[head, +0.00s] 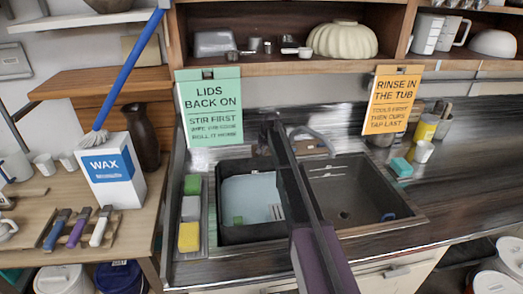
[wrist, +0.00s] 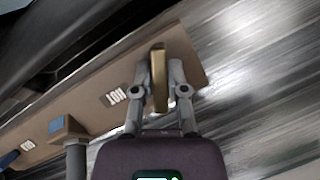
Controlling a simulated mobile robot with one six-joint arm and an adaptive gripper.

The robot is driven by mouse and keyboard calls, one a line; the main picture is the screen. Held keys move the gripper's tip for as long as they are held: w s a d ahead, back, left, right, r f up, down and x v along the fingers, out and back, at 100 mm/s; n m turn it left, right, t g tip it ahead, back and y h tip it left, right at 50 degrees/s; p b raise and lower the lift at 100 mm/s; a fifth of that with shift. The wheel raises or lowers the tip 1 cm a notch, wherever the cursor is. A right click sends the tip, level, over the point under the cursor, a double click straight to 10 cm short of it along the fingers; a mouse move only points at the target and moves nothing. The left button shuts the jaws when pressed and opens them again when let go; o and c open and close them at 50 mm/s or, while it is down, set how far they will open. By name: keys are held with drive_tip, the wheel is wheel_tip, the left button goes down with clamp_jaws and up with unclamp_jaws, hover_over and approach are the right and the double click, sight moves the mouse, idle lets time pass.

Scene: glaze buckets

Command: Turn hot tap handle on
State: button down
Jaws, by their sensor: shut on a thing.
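In the wrist view, a brass-coloured tap handle (wrist: 158,75) stands upright between the fingertips of my gripper (wrist: 158,92). The gripper is shut on it, one finger on each side. A small label (wrist: 117,97) beside it seems to read HOT, upside down, on a tan ledge (wrist: 90,112). In the head view, my gripper (head: 270,122) is behind the sink, small and dark, and the handle cannot be made out there. A grey curved spout (head: 318,136) rises to the right of my arm.
A black tub (head: 235,233) sits in the left of the sink; the right basin (head: 360,190) is mostly empty. Two signs, green (head: 211,108) and orange (head: 391,100), hang close by. A second label (wrist: 27,145) and a blue part (wrist: 9,158) are farther along the ledge.

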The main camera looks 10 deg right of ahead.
drive_tip(key=shift+s+n+h, duration=0.1)
drive_tip(key=shift+n+h, duration=0.3)
drive_tip(key=shift+n, duration=0.6)
drive_tip(key=c, duration=0.7)
unclamp_jaws()
drive_tip(key=shift+o, duration=0.2)
drive_tip(key=shift+m, duration=0.3)
